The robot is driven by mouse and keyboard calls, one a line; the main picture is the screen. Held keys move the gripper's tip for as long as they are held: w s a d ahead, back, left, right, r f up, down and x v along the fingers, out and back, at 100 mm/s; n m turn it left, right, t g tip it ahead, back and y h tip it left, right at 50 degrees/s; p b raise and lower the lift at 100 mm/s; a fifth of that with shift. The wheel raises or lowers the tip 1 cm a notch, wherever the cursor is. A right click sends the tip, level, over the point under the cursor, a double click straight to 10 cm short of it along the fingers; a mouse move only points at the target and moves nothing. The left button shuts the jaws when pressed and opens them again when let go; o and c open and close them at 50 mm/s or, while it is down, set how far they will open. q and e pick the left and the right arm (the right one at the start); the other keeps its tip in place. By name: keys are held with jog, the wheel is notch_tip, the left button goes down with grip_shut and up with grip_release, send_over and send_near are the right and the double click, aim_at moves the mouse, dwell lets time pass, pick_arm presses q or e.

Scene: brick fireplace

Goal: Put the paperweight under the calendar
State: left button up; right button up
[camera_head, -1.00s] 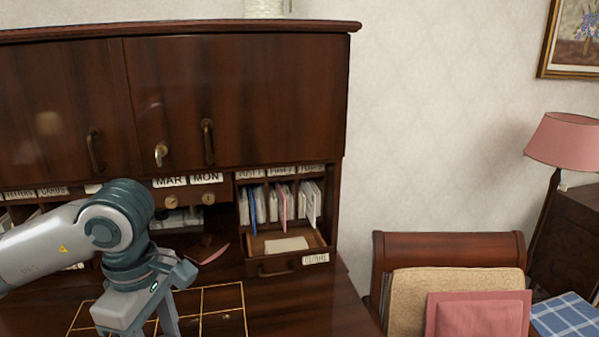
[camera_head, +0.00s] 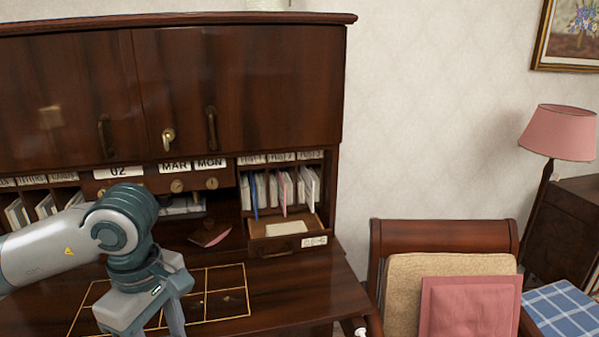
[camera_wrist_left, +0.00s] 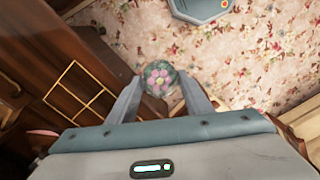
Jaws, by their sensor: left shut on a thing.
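The calendar (camera_head: 175,167) is a row of white cards reading 02, MAR and MON on the desk hutch, above small drawers with round knobs. An open nook lies below it, partly hidden by my arm. My left gripper (camera_head: 170,325) is over the desk top in front of the hutch, its fingertips cut off by the lower edge of the head view. In the left wrist view my left gripper (camera_wrist_left: 160,92) is shut on the paperweight (camera_wrist_left: 158,78), a round glass piece with a pink flower inside. My right gripper is not in view.
The desk top (camera_head: 290,285) has a gold-lined grid (camera_head: 225,290). A small drawer (camera_head: 288,240) stands open beneath upright envelopes. A chair with cushions (camera_head: 470,305) is to the right. Patterned carpet (camera_wrist_left: 265,55) shows below.

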pick_arm(q)
jog(key=shift+f+m, duration=0.3)
jog(key=shift+d+f+m, duration=0.1)
jog(key=shift+f+m, duration=0.6)
jog(key=shift+m, duration=0.1)
notch_tip(320, 180, down, 11)
jog(key=w+m+b, duration=0.1)
jog(key=m+b, duration=0.2)
jog(key=m, duration=0.9)
jog(key=shift+d+r, duration=0.15)
jog(key=shift+d, duration=0.2)
dwell(0.6)
jog(key=shift+a, duration=0.1)
dwell(0.4)
